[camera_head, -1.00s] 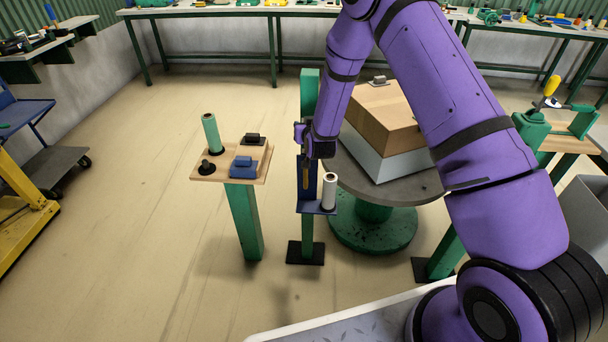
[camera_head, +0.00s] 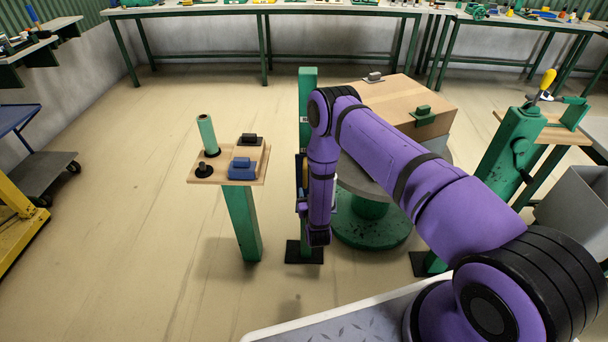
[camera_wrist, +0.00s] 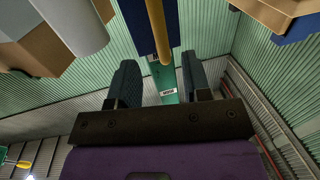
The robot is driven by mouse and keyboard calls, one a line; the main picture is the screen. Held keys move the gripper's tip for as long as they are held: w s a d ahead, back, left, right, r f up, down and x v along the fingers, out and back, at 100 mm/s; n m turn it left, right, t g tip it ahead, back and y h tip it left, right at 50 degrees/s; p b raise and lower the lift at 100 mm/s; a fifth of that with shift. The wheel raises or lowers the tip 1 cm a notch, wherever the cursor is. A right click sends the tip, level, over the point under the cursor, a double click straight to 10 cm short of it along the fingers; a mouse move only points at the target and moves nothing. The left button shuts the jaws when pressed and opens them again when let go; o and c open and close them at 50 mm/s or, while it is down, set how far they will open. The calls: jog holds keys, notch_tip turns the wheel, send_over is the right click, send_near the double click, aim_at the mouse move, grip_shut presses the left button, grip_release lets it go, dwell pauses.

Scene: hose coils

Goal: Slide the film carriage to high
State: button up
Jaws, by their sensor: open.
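The film carriage is a blue plate on a green upright post (camera_head: 308,85). In the head view my arm covers most of it; only a blue strip (camera_head: 298,168) and a bit of its yellow handle (camera_head: 304,172) show. In the wrist view, looking steeply upward, the blue carriage (camera_wrist: 135,22) is at the top, with its yellow-brown handle (camera_wrist: 158,32) hanging down and the white roll (camera_wrist: 72,25) at left. My gripper (camera_wrist: 160,78) is open, its two dark fingers spread either side of the handle's line. I cannot tell whether the handle is between them in depth. A small label is on the post (camera_wrist: 168,99).
A small stand (camera_head: 258,176) left of the post carries a green roll (camera_head: 208,133), a blue block (camera_head: 242,168) and dark pieces. Right of the post, a cardboard box (camera_head: 390,95) sits on a round table. Open floor lies at left.

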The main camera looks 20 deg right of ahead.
aim_at(304, 174)
jog(key=w, duration=0.6)
jog(key=w+d, duration=0.1)
jog(key=w, duration=0.3)
jog(key=shift+d, duration=0.1)
grip_shut()
